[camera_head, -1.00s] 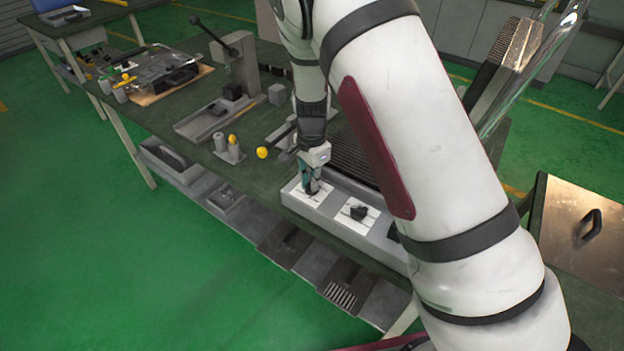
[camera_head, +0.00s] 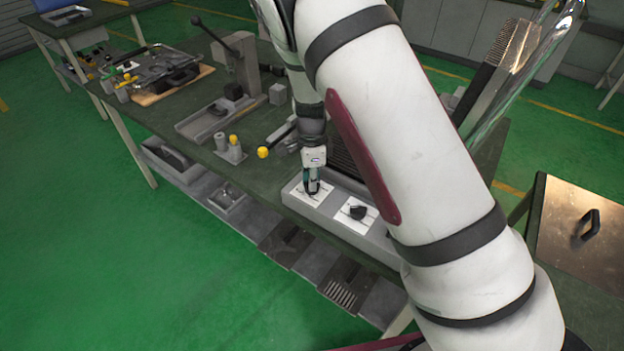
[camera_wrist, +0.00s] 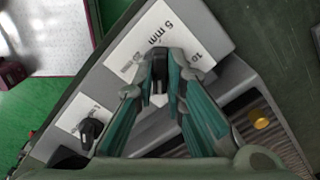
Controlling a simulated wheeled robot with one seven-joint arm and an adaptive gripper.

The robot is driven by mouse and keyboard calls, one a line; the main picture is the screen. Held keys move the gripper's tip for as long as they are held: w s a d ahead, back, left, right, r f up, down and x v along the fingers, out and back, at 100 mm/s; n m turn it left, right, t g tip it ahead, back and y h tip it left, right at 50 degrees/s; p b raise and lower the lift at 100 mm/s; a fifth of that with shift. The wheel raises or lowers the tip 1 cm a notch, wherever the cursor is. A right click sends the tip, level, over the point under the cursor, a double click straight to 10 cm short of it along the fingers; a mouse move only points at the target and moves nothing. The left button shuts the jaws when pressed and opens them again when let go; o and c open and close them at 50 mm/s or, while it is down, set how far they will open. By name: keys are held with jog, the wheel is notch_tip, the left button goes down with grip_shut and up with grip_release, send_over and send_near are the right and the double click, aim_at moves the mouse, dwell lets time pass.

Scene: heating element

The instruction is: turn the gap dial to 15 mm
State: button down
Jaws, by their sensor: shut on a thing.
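The gap dial's white plate (camera_wrist: 185,35) lies under my gripper in the wrist view, with "5 mm" and "10" printed on it; no 15 mark is readable. The same plate (camera_head: 297,194) is on the control box's left end in the head view. My gripper (camera_head: 312,190), with teal fingers in the wrist view (camera_wrist: 163,68), points down and is shut on the dark knob (camera_wrist: 158,88) of this dial. The fingers hide much of the knob and part of the scale, so I cannot read its setting.
A second white plate (camera_head: 346,221) with a black knob (camera_head: 357,212) sits to the right on the same grey box (camera_head: 330,207). Ribbed dark heating hardware is close beside the gripper.

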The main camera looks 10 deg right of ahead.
jog(key=shift+w, duration=0.1)
jog(key=c, duration=1.6)
grip_release()
jog(key=shift+c, duration=0.2)
notch_tip(320, 180, up, 12)
